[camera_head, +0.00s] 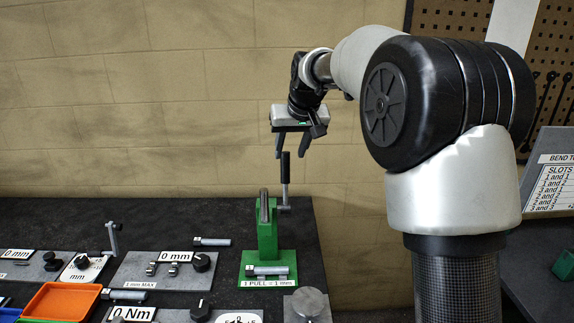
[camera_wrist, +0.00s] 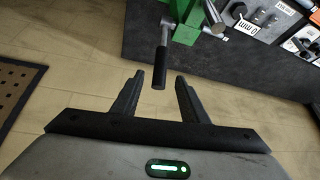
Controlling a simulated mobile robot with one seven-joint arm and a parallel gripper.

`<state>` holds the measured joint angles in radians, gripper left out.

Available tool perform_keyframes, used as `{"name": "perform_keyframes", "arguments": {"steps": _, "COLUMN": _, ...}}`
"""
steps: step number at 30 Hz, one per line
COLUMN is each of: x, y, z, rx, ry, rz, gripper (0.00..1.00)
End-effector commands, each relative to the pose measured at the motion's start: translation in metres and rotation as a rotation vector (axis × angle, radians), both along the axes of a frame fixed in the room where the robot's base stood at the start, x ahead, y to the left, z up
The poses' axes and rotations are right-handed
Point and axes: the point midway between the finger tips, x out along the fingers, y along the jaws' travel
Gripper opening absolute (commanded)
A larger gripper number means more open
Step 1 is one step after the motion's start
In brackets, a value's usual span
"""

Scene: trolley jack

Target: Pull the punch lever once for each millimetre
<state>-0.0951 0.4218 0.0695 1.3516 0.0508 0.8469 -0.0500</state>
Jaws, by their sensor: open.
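The punch lever (camera_head: 285,180) has a black grip on a metal rod and stands upright at the right side of the green punch (camera_head: 268,232). A label reading "1 PULL = 1 mm" (camera_head: 267,283) is on the front of the punch's base. My gripper (camera_head: 292,155) is open just above and around the top of the lever's grip, with its fingers pointing down. In the wrist view the black lever grip (camera_wrist: 159,68) shows between and beyond my two open fingertips (camera_wrist: 160,75). I cannot tell whether either finger touches it.
A plate with a "0 mm" sign and a knob (camera_head: 201,262) is left of the punch. Metal bolts (camera_head: 212,242) lie on the dark bench. An orange tray (camera_head: 62,301) is at front left. A sign board (camera_head: 553,170) stands at far right. The wall is behind the bench.

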Motion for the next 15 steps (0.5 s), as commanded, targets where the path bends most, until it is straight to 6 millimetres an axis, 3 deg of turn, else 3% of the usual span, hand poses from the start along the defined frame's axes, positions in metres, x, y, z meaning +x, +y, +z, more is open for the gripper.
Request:
{"name": "perform_keyframes", "arguments": {"steps": 6, "x": -0.023, "y": -0.007, "z": 0.042, "rx": 0.001, "ry": -0.003, "rz": 0.0, "gripper": 0.4}}
{"name": "perform_keyframes", "arguments": {"steps": 15, "x": -0.037, "y": -0.011, "z": 0.068, "rx": 0.0, "ry": -0.001, "rz": 0.0, "gripper": 0.4}}
